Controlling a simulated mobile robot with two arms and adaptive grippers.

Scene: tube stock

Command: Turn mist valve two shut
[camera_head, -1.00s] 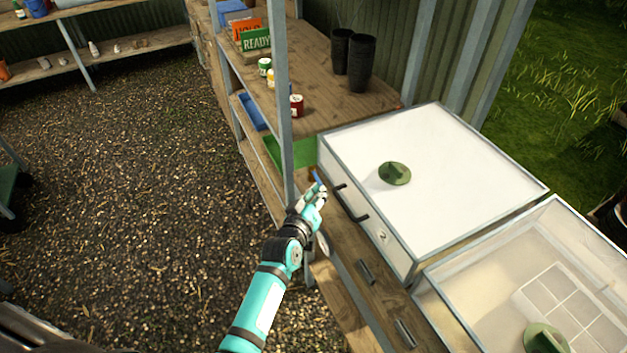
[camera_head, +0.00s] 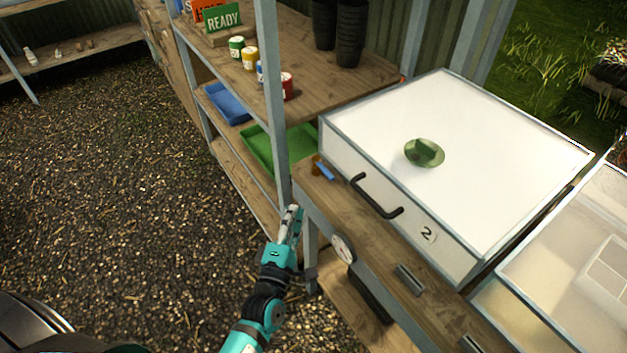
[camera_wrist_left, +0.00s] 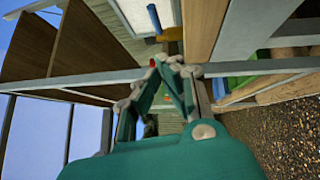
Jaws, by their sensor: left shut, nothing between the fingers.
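A small valve with a blue lever (camera_head: 325,171) and a brownish body sits at the left end of the wooden ledge, beside the white box marked 2 (camera_head: 466,262). In the left wrist view the blue lever (camera_wrist_left: 154,18) shows near the top edge, by a yellow brass-like part (camera_wrist_left: 174,34). My left gripper (camera_head: 293,211) is shut and empty, apart from the valve and to its lower left in the head view, by the grey post. Its fingertips (camera_wrist_left: 174,66) meet in the wrist view. My right gripper is not in view.
A black handle (camera_head: 377,197) is on the box front; a green vent knob (camera_head: 424,153) is on its lid. A round dial (camera_head: 343,248) is on the ledge front. The grey post (camera_head: 272,100) stands near my gripper. The gravel floor at left is clear.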

